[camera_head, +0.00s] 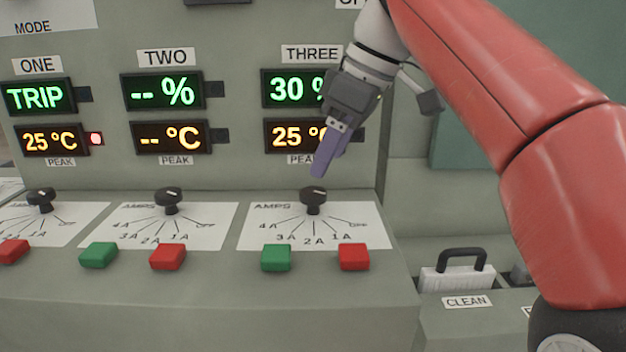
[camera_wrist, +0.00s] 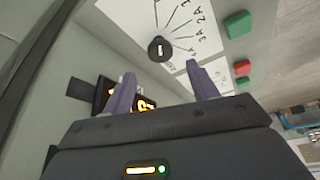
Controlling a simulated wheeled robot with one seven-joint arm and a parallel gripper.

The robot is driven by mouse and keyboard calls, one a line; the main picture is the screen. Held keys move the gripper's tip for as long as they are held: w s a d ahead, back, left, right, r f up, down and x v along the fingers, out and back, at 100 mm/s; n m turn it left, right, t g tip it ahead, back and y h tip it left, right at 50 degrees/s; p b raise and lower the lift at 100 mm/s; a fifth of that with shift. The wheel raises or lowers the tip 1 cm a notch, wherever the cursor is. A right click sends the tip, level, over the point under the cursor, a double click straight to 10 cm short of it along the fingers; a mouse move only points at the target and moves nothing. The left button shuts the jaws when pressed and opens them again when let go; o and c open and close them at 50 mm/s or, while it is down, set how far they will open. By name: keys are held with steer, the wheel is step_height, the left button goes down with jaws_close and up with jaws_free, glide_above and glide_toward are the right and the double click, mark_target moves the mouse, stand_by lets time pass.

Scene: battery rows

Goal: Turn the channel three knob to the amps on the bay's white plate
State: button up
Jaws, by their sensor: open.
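The channel three knob (camera_head: 314,199) is black and round, on a white dial plate (camera_head: 262,240) marked AMPS with 4A, 3A, 2A, 1A and a further mark at the right. Which mark it points to is too small to tell. The knob also shows in the wrist view (camera_wrist: 159,48), with a pale line on its top, just beyond my fingertips. My gripper (camera_head: 320,170) is open and empty, tilted down above the knob and apart from it. Its two purple fingers show in the wrist view (camera_wrist: 160,76). I cannot make out a bay plate giving an amps figure.
A green button (camera_head: 276,257) and a red button (camera_head: 354,257) sit before dial three. Channel two's knob (camera_head: 169,200) is to the left. Channel three's displays, partly behind my gripper, read 30 % (camera_head: 287,89) and 25 °C (camera_head: 287,136). A handled case (camera_head: 457,279) stands at right behind a CLEAN label.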

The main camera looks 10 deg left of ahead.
mark_target(313, 191)
steer(key=b+x, duration=0.1)
steer(key=x, duration=0.5)
steer(key=shift+s+f+b, duration=0.1)
steer(key=shift+f+b, duration=0.05)
steer(key=shift+b, duration=0.25)
steer(key=shift+c, duration=0.3)
steer(key=c, duration=0.9)
steer(key=shift+m, duration=0.3)
steer(key=m+t+p, duration=0.1)
steer(key=m, duration=0.1)
steer(key=m+t+h+p, duration=0.1)
steer(key=m+p, duration=0.1)
steer(key=m, duration=0.1)
steer(key=shift+s+r+m, duration=0.2)
steer(key=shift+m, duration=0.1)
steer(key=m+h+p, duration=0.1)
steer(key=m, duration=0.1)
steer(key=m+t+p, duration=0.1)
steer(key=m, duration=0.2)
steer(key=shift+a+f+h+p, duration=0.15)
steer(key=shift+a+h+p, duration=0.05)
steer(key=shift+h+p, duration=0.2)
steer(key=shift+m, duration=0.4)
